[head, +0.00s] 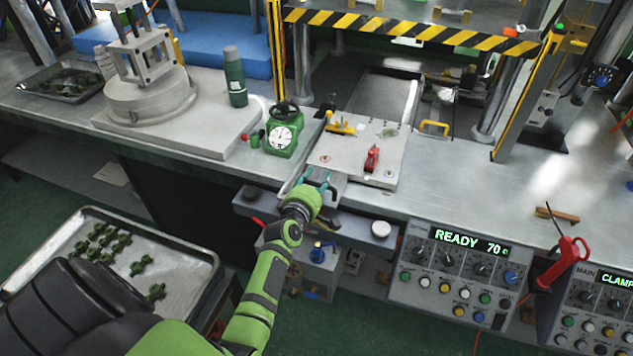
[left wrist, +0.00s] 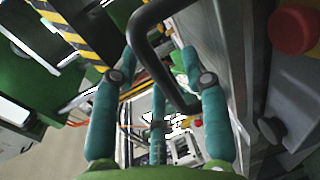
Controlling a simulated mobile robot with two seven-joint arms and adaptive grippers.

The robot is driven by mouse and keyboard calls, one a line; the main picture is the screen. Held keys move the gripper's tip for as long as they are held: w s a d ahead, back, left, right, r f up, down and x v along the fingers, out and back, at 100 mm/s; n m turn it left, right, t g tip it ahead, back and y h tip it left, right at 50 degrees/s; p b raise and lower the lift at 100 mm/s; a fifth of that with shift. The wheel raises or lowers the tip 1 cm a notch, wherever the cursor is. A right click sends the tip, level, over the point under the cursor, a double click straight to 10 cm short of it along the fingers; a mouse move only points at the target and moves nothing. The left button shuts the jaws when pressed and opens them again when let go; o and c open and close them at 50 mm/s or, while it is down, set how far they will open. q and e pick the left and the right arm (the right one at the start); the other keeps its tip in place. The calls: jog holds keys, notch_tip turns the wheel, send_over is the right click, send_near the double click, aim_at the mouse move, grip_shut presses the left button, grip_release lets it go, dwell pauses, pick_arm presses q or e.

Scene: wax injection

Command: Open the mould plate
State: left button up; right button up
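The pale mould plate (head: 340,151) lies flat on the bench below the press frame, with a yellow clamp and a red clamp on top. My left gripper (head: 318,181) is at its front edge, fingers pointing toward the plate. In the left wrist view, the teal fingers of my left gripper (left wrist: 158,62) are spread apart. A dark bent handle (left wrist: 150,62) runs down between them, and I see no finger closed on it. My right gripper is not in view.
A green dial gauge (head: 283,134) stands left of the plate, with a green bottle (head: 235,78) behind it. The striped press beam (head: 400,33) spans above the back. A control panel (head: 457,270) hangs at the front right. A tray of green parts (head: 180,258) is lower left.

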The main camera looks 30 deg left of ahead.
pick_arm(q)
jog(key=shift+s, duration=0.1)
jog(key=v, duration=1.1)
jog(key=shift+s, duration=0.4)
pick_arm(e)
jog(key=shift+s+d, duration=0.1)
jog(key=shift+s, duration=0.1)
pick_arm(q)
jog(key=shift+d+r, duration=0.1)
jog(key=shift+d, duration=0.05)
